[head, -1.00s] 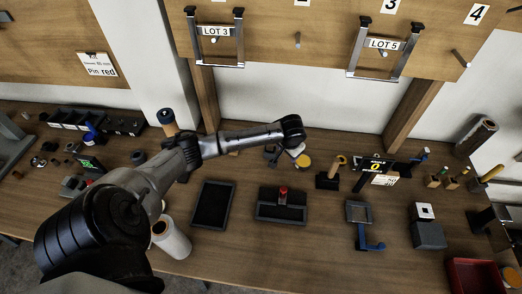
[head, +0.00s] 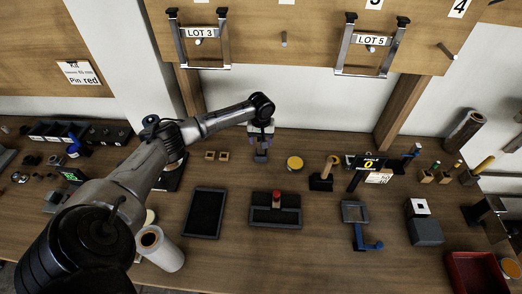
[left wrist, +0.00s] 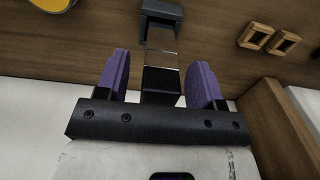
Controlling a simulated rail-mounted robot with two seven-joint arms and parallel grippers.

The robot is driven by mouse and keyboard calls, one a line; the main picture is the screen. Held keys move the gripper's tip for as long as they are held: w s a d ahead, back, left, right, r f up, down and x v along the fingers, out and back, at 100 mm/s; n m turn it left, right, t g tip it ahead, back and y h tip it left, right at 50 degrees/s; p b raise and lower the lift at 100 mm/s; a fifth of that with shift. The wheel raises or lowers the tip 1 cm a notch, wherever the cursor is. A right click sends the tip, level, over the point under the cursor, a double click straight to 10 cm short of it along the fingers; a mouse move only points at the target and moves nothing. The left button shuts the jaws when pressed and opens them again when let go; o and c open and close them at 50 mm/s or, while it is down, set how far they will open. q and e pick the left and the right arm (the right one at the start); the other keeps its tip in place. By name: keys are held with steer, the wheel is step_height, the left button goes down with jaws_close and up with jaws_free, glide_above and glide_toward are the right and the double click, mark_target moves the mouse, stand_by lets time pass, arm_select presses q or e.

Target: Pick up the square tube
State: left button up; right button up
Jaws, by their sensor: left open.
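My left gripper (head: 261,133) points down over the back of the bench, its purple fingers apart. In the left wrist view the open gripper (left wrist: 160,62) has a narrow, shiny, square-sided piece (left wrist: 161,60) between its fingers, with visible gaps on both sides. This looks like the square tube, but its full shape is not clear. A dark grey block-like end (left wrist: 161,16) shows beyond it. In the head view a small grey piece (head: 261,156) shows just below the fingertips. My right gripper is not in view.
Two small wooden square frames (head: 216,155) lie left of the gripper, and a yellow round piece (head: 295,163) lies to its right. A black tray (head: 205,211) and a dark holder with a red-topped piece (head: 276,211) stand nearer. Wooden back panels with hanging frames rise behind.

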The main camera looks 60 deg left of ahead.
arm_select(q)
steer(key=shift+f, duration=0.75)
steer(key=c, duration=1.1)
steer(key=shift+r, duration=0.15)
steer(key=shift+r, duration=0.6)
step_height(320, 180, up, 3)
steer(key=shift+p, duration=0.45)
steer(key=shift+w+d+r+p, duration=0.3)
steer(key=shift+w+d+r, duration=0.3)
steer(key=shift+d+r, duration=0.9)
steer(key=shift+w+d+r+p, duration=0.25)
steer(key=shift+w+d+r, duration=0.45)
steer(key=shift+d, duration=1.55)
steer(key=shift+w+d+r+p, duration=0.3)
steer(key=shift+w+d+r, duration=0.25)
steer(key=shift+d+r, duration=0.95)
